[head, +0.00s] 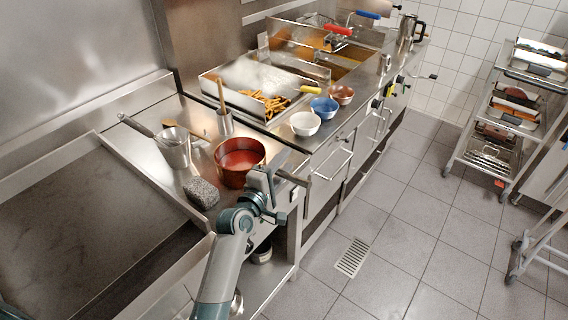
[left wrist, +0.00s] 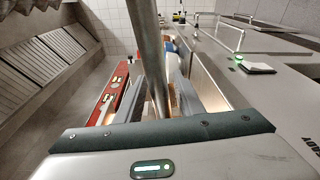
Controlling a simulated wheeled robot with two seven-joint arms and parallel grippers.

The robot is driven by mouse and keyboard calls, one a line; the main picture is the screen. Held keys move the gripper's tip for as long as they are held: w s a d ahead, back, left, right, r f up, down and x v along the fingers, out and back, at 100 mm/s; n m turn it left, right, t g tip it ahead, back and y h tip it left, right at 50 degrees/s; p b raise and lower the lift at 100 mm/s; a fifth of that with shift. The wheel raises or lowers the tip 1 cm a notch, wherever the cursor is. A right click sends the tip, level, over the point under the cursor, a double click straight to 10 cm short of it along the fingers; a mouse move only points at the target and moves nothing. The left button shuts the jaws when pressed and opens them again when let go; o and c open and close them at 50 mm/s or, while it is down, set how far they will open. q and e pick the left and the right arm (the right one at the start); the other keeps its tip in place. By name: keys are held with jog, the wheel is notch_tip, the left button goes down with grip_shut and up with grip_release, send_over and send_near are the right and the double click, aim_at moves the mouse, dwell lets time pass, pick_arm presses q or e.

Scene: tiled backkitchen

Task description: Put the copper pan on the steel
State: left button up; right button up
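The copper pan (head: 238,164) is a reddish pot with a dark rim. It is upright at the front edge of the steel counter (head: 165,105); I cannot tell if it rests fully on it. My left gripper (head: 264,182) is at the pan's front right side, by its steel handle (head: 292,178), and hides part of both. In the left wrist view the fingers (left wrist: 160,84) stand apart on either side of a steel bar (left wrist: 150,45), which looks like the handle. Gaps show beside the bar. A red surface (left wrist: 108,92) lies left of the fingers. My right gripper is out of view.
A grey block (head: 201,192) and a steel pot (head: 173,150) stand left of the pan. White (head: 305,124), blue (head: 324,107) and brown bowls (head: 341,94) line the counter behind it. A dark griddle plate (head: 70,215) fills the left. A rack trolley (head: 510,115) stands right; the floor between is clear.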

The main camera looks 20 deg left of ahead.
pick_arm(q)
jog(key=s, duration=0.3)
jog(key=s+a+b, duration=0.1)
jog(key=s, duration=0.3)
jog(key=s+a+b, duration=0.1)
jog(key=s, duration=0.2)
jog(key=shift+s+r, duration=0.1)
jog(key=shift+s, duration=0.05)
jog(key=shift+s+r, duration=0.1)
jog(key=shift+s, duration=0.65)
